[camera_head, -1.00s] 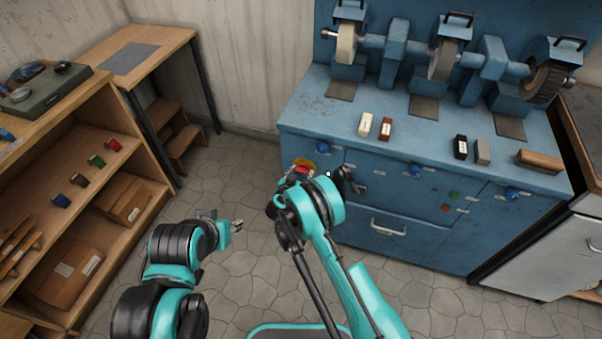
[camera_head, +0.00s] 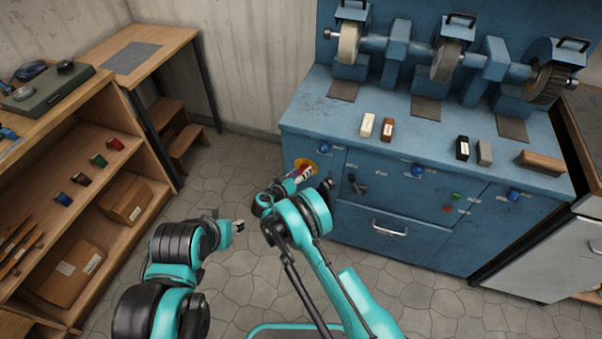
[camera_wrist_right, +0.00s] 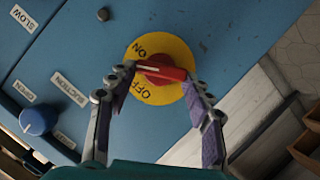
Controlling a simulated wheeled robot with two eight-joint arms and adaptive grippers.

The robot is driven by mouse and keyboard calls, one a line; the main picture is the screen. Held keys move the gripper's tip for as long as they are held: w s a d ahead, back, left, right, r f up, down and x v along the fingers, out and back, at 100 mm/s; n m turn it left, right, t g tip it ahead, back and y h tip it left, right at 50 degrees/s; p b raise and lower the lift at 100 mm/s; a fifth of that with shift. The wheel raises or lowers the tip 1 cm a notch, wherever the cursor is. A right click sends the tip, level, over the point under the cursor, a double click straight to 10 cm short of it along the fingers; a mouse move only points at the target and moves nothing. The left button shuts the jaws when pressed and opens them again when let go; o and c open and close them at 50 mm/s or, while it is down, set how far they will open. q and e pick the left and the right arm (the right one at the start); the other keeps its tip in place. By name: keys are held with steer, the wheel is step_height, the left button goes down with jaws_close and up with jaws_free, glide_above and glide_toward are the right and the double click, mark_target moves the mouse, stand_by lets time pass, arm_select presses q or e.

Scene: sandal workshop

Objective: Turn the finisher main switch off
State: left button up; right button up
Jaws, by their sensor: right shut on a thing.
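The finisher main switch is a red knob (camera_wrist_right: 163,73) on a yellow disc (camera_wrist_right: 180,48) marked ON and OFF, on the blue finisher's front. In the right wrist view the knob lies nearly level, between the two words; I cannot tell which it points to. In the head view the disc (camera_head: 311,163) shows at the cabinet's left end, partly hidden by my right gripper (camera_head: 304,174). My right gripper (camera_wrist_right: 160,79) is shut on the knob, one finger at each end. My left gripper (camera_head: 238,226) hangs over the floor, away from the finisher; its jaws are too small to judge.
The blue finisher cabinet (camera_head: 390,234) has blue knobs, a drawer handle and polishing wheels above. A blue knob (camera_wrist_right: 36,121) sits near the switch in the wrist view. A wooden shelf (camera_head: 115,170) stands at left. The floor between is clear.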

stand_by(0.3)
steer(key=o, duration=1.2)
steer(key=shift+c, duration=0.2)
steer(key=shift+a, duration=0.1)
steer(key=v, duration=1.2)
